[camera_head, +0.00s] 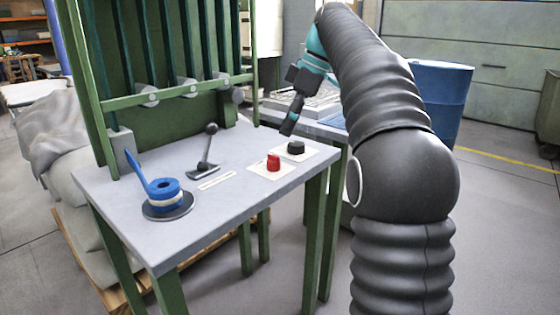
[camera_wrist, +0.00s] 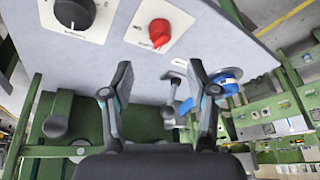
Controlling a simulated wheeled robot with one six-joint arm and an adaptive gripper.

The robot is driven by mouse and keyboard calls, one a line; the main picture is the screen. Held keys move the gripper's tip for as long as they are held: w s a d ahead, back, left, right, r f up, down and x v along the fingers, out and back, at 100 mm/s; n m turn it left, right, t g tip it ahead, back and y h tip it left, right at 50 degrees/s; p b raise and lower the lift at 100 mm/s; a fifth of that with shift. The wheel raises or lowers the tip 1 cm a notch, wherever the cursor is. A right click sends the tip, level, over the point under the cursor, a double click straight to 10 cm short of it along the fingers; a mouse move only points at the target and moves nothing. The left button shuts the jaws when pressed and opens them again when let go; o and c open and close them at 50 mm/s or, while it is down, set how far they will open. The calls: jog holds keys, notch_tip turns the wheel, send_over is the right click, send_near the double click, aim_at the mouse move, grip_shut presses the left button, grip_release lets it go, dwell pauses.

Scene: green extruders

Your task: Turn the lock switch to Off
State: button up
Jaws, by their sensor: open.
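A red rotary knob (camera_head: 273,162) on a white label plate and a black rotary knob (camera_head: 296,148) on its own plate sit side by side near the right end of the grey table top. The pictures do not let me read which is the lock switch. In the wrist view the red knob (camera_wrist: 160,32) is at top centre and the black knob (camera_wrist: 75,13) at top left, cut by the edge. My gripper (camera_head: 289,128) is above and behind the black knob, apart from it. Its two fingers (camera_wrist: 160,92) are spread with nothing held.
A black lever (camera_head: 207,152) and a blue round part with a handle (camera_head: 164,192) stand further left on the table (camera_head: 225,215). A green frame (camera_head: 180,90) rises behind. A blue barrel (camera_head: 438,100) stands right. Space above both knobs looks clear.

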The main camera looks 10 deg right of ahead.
aim_at(275, 156)
jog(key=b+x, duration=0.2)
jog(key=x, duration=0.7)
jog(key=shift+f, duration=0.1)
